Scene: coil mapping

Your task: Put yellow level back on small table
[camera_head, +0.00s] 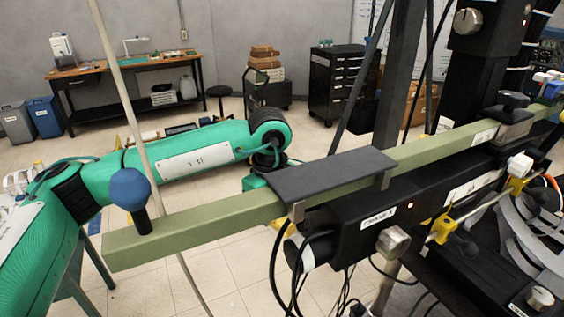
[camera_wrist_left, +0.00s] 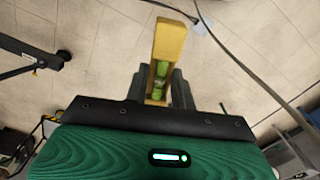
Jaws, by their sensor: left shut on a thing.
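The yellow level (camera_wrist_left: 168,45) with green vials is between the fingers of my left gripper (camera_wrist_left: 160,82) in the left wrist view. The gripper is shut on it, and the level's far end sticks out past the fingertips over the tiled floor. In the head view my green left arm reaches in from the left behind a long green beam, which hides the gripper and the level. My right gripper is in neither view. I cannot tell for sure which piece of furniture is the small table.
The long green beam (camera_head: 180,228) crosses the head view, with black equipment (camera_head: 350,225) and cables at the right. At the back stand a wooden-topped workbench (camera_head: 125,63), a black drawer cabinet (camera_head: 337,82) and a stool (camera_head: 219,92).

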